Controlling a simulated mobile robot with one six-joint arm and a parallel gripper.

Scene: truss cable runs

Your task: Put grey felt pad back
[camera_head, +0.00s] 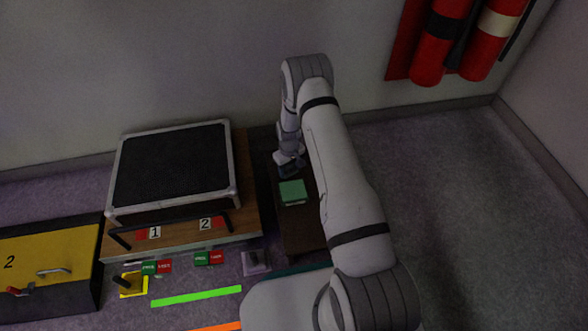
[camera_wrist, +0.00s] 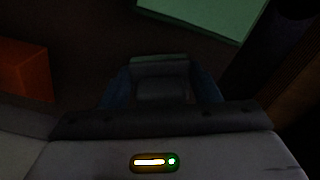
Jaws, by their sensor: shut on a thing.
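My gripper (camera_head: 287,170) points down over the dark brown bench, just behind a green block (camera_head: 293,191). In the wrist view its two bluish fingers (camera_wrist: 160,88) are shut on a dark grey piece, which looks like the grey felt pad (camera_wrist: 160,72). The picture is dim, and most of the pad is hidden between the fingers. The green block also shows at the top of the wrist view (camera_wrist: 205,12), apart from the fingers. I cannot tell whether the pad touches the bench.
The dark brown bench (camera_head: 300,235) stands beside a wooden table (camera_head: 245,195) bearing a metal-framed black panel (camera_head: 172,165). An orange block (camera_wrist: 24,75) shows left in the wrist view. A yellow-topped box (camera_head: 50,260) is far left. Red fire extinguishers (camera_head: 440,45) hang at the back right. Floor at right is clear.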

